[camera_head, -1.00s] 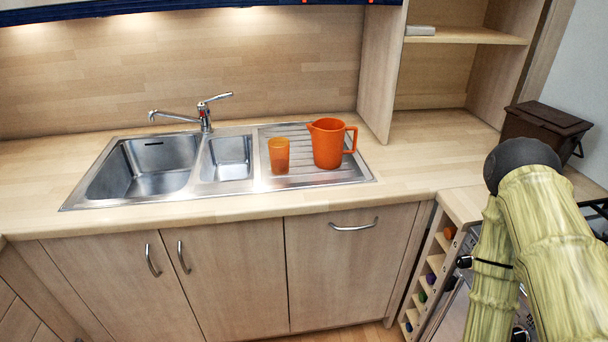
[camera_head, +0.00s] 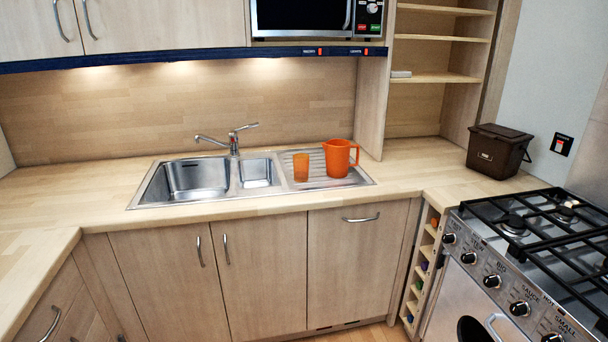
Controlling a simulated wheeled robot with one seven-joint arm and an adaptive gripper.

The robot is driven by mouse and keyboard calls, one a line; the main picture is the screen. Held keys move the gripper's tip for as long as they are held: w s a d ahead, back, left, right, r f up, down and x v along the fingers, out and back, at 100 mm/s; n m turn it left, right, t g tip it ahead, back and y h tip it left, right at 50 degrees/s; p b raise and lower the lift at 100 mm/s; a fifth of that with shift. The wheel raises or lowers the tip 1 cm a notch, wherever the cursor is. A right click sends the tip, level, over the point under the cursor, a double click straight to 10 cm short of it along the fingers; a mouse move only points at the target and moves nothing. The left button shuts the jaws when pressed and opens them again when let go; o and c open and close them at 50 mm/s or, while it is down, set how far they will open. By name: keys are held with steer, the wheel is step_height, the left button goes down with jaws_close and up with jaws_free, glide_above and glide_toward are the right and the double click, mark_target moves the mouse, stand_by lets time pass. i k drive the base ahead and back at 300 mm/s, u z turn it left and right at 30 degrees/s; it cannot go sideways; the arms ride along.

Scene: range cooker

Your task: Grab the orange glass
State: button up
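The orange glass (camera_head: 301,167) stands upright on the ribbed drainboard (camera_head: 318,181) at the right end of the steel sink. An orange jug (camera_head: 337,158) with a handle on its right side stands just right of it, a little farther back. The glass is in full view with nothing in front of it. My gripper and arm do not show in the head view now.
The sink (camera_head: 197,178) has two bowls and a tap (camera_head: 234,140). The range cooker (camera_head: 510,255) with black grates is at the right. A dark brown bin (camera_head: 497,150) stands on the counter behind it. The counter left of the sink is clear.

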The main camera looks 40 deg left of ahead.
mark_target(300, 161)
steer(key=u, duration=0.7)
steer(key=i, duration=0.65)
steer(key=u, duration=0.75)
